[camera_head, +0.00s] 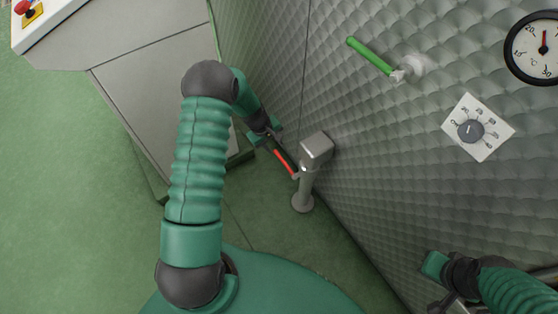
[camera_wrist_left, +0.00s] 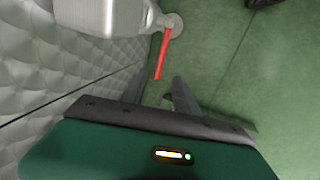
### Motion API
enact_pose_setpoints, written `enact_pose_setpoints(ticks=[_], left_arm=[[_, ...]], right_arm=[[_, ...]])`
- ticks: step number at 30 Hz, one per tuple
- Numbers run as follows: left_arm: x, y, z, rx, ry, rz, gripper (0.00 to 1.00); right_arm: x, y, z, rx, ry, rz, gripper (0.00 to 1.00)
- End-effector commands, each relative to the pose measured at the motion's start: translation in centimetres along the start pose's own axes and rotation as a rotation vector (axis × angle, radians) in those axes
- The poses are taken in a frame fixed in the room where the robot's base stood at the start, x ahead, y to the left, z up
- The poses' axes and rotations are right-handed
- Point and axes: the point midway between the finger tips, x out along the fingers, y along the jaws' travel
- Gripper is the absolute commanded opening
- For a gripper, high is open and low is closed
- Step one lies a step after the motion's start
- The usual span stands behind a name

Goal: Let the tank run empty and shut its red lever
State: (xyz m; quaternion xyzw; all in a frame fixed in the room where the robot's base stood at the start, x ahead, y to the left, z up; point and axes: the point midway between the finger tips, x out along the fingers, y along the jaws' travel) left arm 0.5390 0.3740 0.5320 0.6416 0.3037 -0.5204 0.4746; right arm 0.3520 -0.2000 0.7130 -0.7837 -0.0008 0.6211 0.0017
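The tank's quilted metal wall (camera_head: 375,140) fills the right of the head view. A grey outlet (camera_head: 317,149) with a short pipe (camera_head: 303,190) stands low beside it. Its red lever (camera_head: 284,160) sticks out up and left, and shows in the left wrist view (camera_wrist_left: 163,50). My left gripper (camera_head: 268,140) is at the lever's free end. In the left wrist view its fingers (camera_wrist_left: 158,78) are apart, with the lever's tip at or just ahead of the gap; contact cannot be told. My right gripper (camera_head: 435,266) is at the lower right, its fingers unclear. No liquid flow shows.
A green lever (camera_head: 370,55) sits higher on the tank wall. A dial gauge (camera_head: 541,48) and a rotary knob (camera_head: 470,131) are at the right. A grey cabinet (camera_head: 150,90) with a red button (camera_head: 22,8) stands left. Green floor (camera_head: 60,170) is clear.

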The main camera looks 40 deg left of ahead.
Motion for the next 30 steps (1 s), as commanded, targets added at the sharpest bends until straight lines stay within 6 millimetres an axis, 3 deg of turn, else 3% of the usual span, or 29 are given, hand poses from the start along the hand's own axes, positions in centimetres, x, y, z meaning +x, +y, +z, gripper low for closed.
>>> enact_pose_setpoints(ticks=[6,15,21,29,30], left_arm=[[6.3,-0.4,-0.1,0.001,-0.008,-0.002,0.35],[13.4,-0.3,0.0,0.003,-0.004,-0.002,0.35],[15.4,-0.2,-0.1,0.002,-0.004,-0.001,0.35],[15.5,-0.2,-0.1,0.001,-0.005,-0.001,0.35],[15.5,-0.2,-0.1,0.001,-0.005,-0.001,0.31]], right_arm=[[2.2,0.0,0.5,0.000,0.000,0.000,0.00],[4.7,0.0,1.1,-0.001,0.000,0.000,0.00],[5.3,0.0,1.3,-0.001,-0.001,0.000,0.00],[5.2,0.0,1.2,-0.001,-0.001,0.000,0.00],[5.2,0.0,1.2,-0.001,-0.001,0.000,0.00]])
